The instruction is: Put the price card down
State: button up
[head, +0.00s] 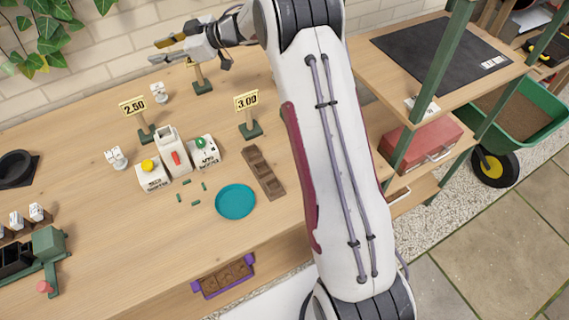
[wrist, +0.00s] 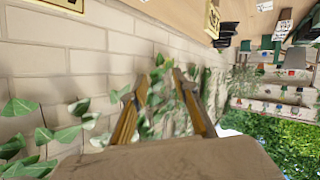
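Several price cards stand upright in green-based wooden holders on the wooden bench. One reads 2.50 (head: 133,105) at the left, and one reads 3.00 (head: 246,100) near the middle. A third holder (head: 202,85) stands farther back, its card mostly hidden behind my gripper. My gripper (head: 160,50) is above the back of the bench, near the brick wall. In the wrist view my gripper (wrist: 160,77) has its two fingers apart with nothing between them. Gold-edged card parts (wrist: 212,18) show at the top of that view, clear of the fingers.
A teal saucer (head: 235,202), a brown strip tray (head: 263,172) and white labelled blocks (head: 153,176) sit mid-bench. Green pieces lie loose near the saucer. Ivy (head: 45,35) hangs on the wall. A green post (head: 430,90) and upper shelf are at right.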

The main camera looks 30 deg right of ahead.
jog(key=s+d+r+m+t+h, duration=0.1)
jog(key=d+r+m+t+h, duration=0.15)
jog(key=r, duration=0.45)
jog(key=s+d+r+m+t+h, duration=0.1)
jog(key=d+r+m+t+h, duration=0.2)
jog(key=r, duration=0.4)
jog(key=s+d+r+m+h, duration=0.2)
jog(key=s+d+r+h, duration=0.1)
jog(key=s+d, duration=0.15)
jog(key=s+d+r+m+h, duration=0.1)
jog(key=s+d+r+h, duration=0.2)
jog(key=s, duration=0.3)
jog(key=s+d+f+m+g+h, duration=0.1)
jog(key=s+f+m+g, duration=0.1)
jog(key=s, duration=0.7)
jog(key=s+f+m+g+h, duration=0.1)
jog(key=s+f+g, duration=0.15)
jog(key=s, duration=0.65)
jog(key=s+a+f+g+y, duration=0.1)
jog(key=s+a+f+g, duration=0.1)
jog(key=s, duration=0.8)
jog(key=s+a+f+m+g+y, duration=0.1)
jog(key=s+a+f+g+y, duration=0.1)
jog(key=s+a+f, duration=0.2)
jog(key=s+f, duration=0.3)
jog(key=s, duration=0.4)
jog(key=shift+a, duration=0.15)
jog(key=shift+o, duration=0.6)
jog(key=shift+s+f, duration=0.1)
